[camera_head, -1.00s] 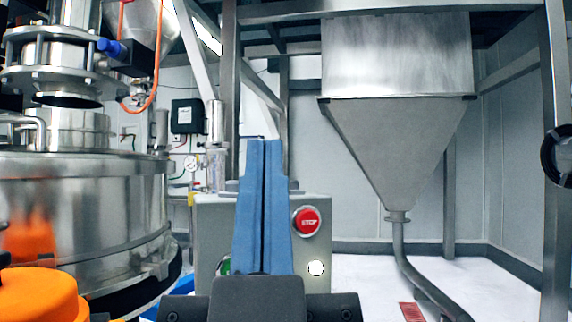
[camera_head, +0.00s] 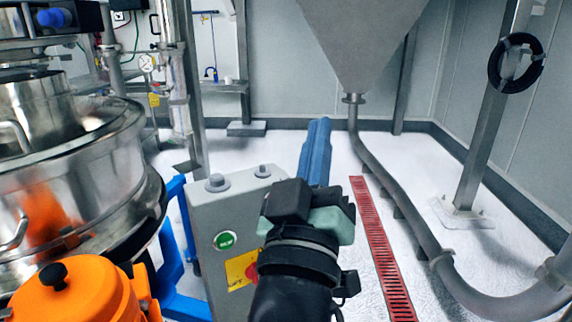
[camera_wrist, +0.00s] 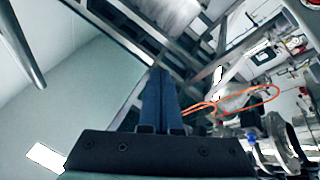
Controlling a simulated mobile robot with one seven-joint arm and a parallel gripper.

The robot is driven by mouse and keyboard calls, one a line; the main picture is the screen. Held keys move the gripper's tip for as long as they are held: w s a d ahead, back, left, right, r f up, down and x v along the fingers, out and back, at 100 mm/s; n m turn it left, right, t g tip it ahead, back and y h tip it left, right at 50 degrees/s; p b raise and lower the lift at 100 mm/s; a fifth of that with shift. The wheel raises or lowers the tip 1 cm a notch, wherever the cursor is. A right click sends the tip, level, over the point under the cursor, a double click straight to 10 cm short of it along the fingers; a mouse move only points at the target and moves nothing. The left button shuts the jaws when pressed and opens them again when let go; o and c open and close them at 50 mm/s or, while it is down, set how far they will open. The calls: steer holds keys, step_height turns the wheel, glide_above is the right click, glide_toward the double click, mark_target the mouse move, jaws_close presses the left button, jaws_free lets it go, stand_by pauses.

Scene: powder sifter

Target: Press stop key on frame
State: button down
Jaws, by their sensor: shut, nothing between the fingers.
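A grey control box (camera_head: 205,222) stands at lower centre in the head view. Its front has a round green button (camera_head: 224,241) and a yellow label (camera_head: 236,268) with a red part partly covered by my arm. The closed fingers also show in the wrist view (camera_wrist: 158,74), against the ceiling and beams.
A steel sifter (camera_head: 75,165) and an orange part (camera_head: 75,295) stand at left, with a blue frame (camera_head: 172,250) beside the box. A hopper (camera_head: 365,35) and its pipe (camera_head: 385,185) are to the right. A red floor grating (camera_head: 380,245) lies on clear white floor.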

steer(key=w+f+n+g+p, duration=0.5)
steer(key=n+p, duration=0.4)
steer(key=p, duration=0.7)
steer(key=s+f+n+g+p, duration=0.2)
steer(key=s+f+n+p, duration=0.6)
steer(key=p, duration=0.5)
steer(key=shift+f+n+g+y, duration=0.35)
steer(key=shift+f+n, duration=0.25)
steer(key=shift+f, duration=0.25)
steer(key=shift+w, duration=0.2)
steer(key=w+a+b, duration=0.1)
steer(key=w+a, duration=0.3)
steer(key=w, duration=0.3)
steer(key=shift+w+a+b, duration=0.15)
steer(key=shift+a+b, duration=0.15)
steer(key=shift+b, duration=0.05)
steer(key=shift+w, duration=0.1)
steer(key=shift+w+a, duration=0.2)
steer(key=shift+w, duration=0.1)
